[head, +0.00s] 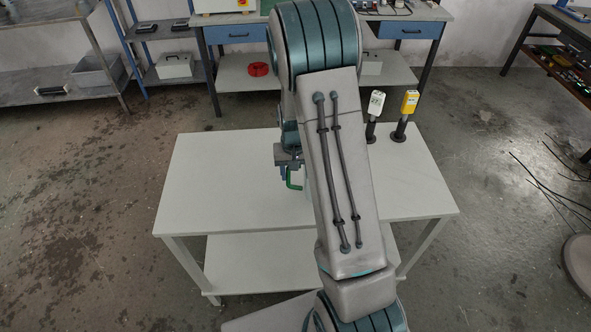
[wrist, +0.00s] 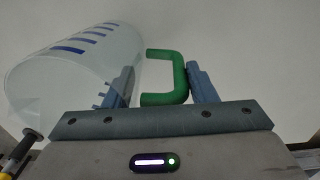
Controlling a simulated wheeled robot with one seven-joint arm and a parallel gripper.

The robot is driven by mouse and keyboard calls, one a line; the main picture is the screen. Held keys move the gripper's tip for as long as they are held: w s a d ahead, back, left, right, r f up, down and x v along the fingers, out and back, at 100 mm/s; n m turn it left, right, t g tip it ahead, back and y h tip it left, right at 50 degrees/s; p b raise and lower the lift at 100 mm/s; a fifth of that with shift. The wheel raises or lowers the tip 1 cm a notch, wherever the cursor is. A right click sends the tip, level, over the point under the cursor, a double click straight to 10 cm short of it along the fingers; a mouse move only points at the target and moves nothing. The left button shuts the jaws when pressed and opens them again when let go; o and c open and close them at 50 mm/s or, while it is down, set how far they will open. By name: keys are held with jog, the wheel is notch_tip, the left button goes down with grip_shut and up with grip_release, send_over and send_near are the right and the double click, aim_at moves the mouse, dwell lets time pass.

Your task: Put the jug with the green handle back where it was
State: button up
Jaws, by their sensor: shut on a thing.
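The jug (wrist: 75,75) is clear with blue marks and fills the upper left of the wrist view. Its green handle (wrist: 180,78) lies between the two fingers of my gripper (wrist: 161,72), which is shut on it. In the head view my gripper (head: 288,160) is over the middle of the white table (head: 210,190), with the green handle (head: 294,184) just below it. My arm hides most of the jug there. I cannot tell whether the jug's base touches the table.
Two dark stands on the table's back right hold a white bottle-like item (head: 376,102) and a yellow one (head: 410,101). The left part and front right of the tabletop are clear. A workbench (head: 240,34) with a red coil (head: 258,69) on its shelf stands behind.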

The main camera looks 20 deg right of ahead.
jog(key=shift+f, duration=0.25)
jog(key=o, duration=1.6)
jog(key=shift+c, duration=0.2)
jog(key=shift+r, duration=0.1)
